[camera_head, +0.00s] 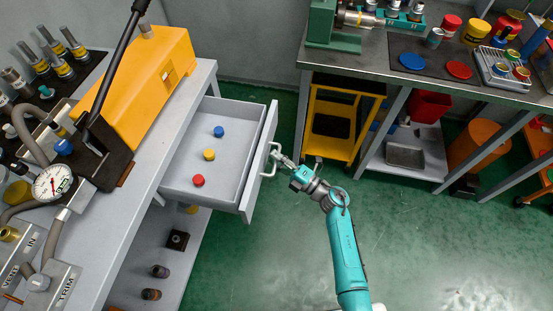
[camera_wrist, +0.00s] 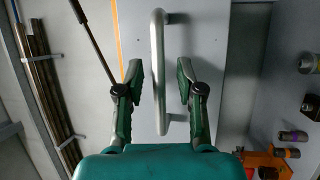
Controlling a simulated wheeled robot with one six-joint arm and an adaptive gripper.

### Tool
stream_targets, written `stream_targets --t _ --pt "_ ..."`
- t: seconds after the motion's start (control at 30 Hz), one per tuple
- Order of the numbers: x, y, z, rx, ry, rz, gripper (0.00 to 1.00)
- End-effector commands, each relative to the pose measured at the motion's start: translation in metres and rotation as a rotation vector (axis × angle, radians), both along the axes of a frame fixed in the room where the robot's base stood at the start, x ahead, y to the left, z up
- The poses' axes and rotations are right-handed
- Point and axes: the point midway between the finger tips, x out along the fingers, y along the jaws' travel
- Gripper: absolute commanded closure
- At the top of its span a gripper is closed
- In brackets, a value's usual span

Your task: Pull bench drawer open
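The grey bench drawer (camera_head: 237,150) stands pulled well out from the bench, its inside showing. A blue cap (camera_head: 218,131), a yellow cap (camera_head: 209,154) and a red cap (camera_head: 198,180) lie on its floor. A pale bar handle (camera_head: 268,160) is on the drawer's front. My gripper (camera_head: 281,158) is at this handle. In the wrist view, the handle (camera_wrist: 158,75) runs between the two fingers of my gripper (camera_wrist: 158,70), with a visible gap on each side. The fingers are open.
The grey bench (camera_head: 147,160) carries a yellow machine (camera_head: 150,75) with a long black lever, and a dial gauge (camera_head: 52,183). Several fittings stand on its lower shelf. A second bench (camera_head: 455,85) and a yellow cart (camera_head: 335,125) stand at the back. Green floor (camera_head: 440,240) is clear at right.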

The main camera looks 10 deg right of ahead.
Motion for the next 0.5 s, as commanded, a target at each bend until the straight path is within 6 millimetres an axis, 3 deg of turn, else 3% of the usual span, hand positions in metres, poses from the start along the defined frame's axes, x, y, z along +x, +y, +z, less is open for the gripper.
stream_targets --t 0.17,0.5 --pt "-0.007 -0.008 -0.002 0.0 0.0 -0.001 0.63" --pt "-0.05 -0.055 -0.013 0.0 0.002 -0.005 0.63"
